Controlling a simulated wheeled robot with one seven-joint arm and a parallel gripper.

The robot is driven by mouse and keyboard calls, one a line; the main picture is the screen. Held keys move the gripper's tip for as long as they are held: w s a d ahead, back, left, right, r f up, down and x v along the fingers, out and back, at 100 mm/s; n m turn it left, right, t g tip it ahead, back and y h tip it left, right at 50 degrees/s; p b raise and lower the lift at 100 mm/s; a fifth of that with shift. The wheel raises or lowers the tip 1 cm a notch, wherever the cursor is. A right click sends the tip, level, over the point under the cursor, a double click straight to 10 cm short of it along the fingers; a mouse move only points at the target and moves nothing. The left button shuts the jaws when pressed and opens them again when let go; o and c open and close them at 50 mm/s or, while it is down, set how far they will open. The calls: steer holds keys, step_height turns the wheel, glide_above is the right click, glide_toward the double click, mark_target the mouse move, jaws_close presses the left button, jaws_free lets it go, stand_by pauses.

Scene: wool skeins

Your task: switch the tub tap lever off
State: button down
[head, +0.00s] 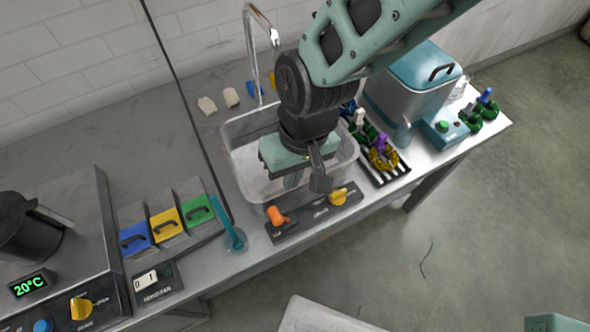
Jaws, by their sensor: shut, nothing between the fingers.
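The tub (236,150) is a pale metal basin set in the counter, with a tall curved tap spout (249,52) behind it. A dark control panel (307,219) lies along the tub's front edge. It carries an orange lever (278,215) at its left and a yellow knob (340,197) at its right; their labels are too small to read. My gripper (319,183) is shut and empty, pointing down over the tub's front part, near the panel and between the two controls. My arm hides part of the tub.
Blue, yellow and green lidded bins (166,225) and a teal-handled tool (228,225) stand left of the panel. A dark rack (397,170) with coloured skeins and a teal-lidded box (412,90) stand right.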

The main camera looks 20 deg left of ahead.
step_height(320, 180, up, 6)
steer(key=shift+s+f+b, duration=0.1)
steer(key=shift+b, duration=0.5)
steer(key=s+d+r+m+b, duration=0.1)
steer(key=d, duration=1.1)
steer(key=s+d+r+m+t+b, duration=0.1)
steer(key=d+r+b, duration=0.1)
steer(key=d, duration=1.1)
steer(key=shift+d+r+h, duration=0.3)
